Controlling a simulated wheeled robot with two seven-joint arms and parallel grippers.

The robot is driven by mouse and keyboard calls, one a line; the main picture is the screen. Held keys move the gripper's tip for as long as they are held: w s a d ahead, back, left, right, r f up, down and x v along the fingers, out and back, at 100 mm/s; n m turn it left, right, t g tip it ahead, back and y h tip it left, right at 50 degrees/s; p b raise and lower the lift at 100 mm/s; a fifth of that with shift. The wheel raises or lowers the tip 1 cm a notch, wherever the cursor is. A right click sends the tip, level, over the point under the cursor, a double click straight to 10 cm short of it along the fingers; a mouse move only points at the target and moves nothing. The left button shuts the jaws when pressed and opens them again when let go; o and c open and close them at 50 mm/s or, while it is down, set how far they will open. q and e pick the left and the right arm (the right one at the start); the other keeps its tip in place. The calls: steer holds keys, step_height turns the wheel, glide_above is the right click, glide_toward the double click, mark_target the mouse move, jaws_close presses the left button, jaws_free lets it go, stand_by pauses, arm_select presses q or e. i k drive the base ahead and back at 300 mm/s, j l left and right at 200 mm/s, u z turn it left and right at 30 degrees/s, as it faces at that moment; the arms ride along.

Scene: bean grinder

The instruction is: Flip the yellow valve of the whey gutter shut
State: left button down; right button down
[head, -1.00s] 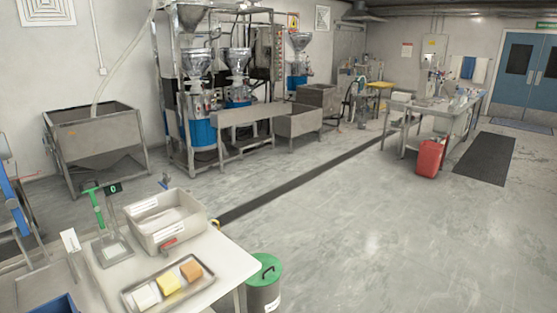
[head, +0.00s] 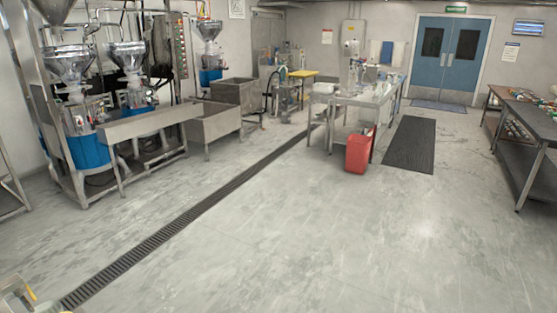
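At the bottom left corner, a grey metal piece (head: 14,297) is cut off by the picture's edge. A small yellow piece (head: 31,293) shows on it, near the close end of the floor drain. I cannot tell whether this is the yellow valve or how it is set. A long steel trough (head: 150,122) stands in front of the machines at the left, and no yellow valve can be made out on it. Neither of my grippers is in view.
A slotted floor drain (head: 190,207) runs diagonally across the floor. A red bin (head: 357,153) stands before a steel table (head: 365,98), with a dark mat (head: 409,145) beside it. A workbench (head: 535,120) stands at the right. The middle floor is clear.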

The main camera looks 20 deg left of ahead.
mark_target(26, 287)
steer(key=i+u, duration=0.15)
steer(key=i, duration=0.4)
steer(key=i+l+u, duration=0.2)
steer(key=i, duration=0.35)
steer(key=i+l+u, duration=0.15)
steer(key=i, duration=0.4)
steer(key=i+u, duration=0.2)
steer(key=u, duration=0.3)
steer(key=i+u, duration=0.25)
steer(key=u, duration=0.2)
steer(key=i+l+u, duration=0.15)
steer(key=u, duration=0.35)
steer(key=i+l+u, duration=0.2)
steer(key=u, duration=0.25)
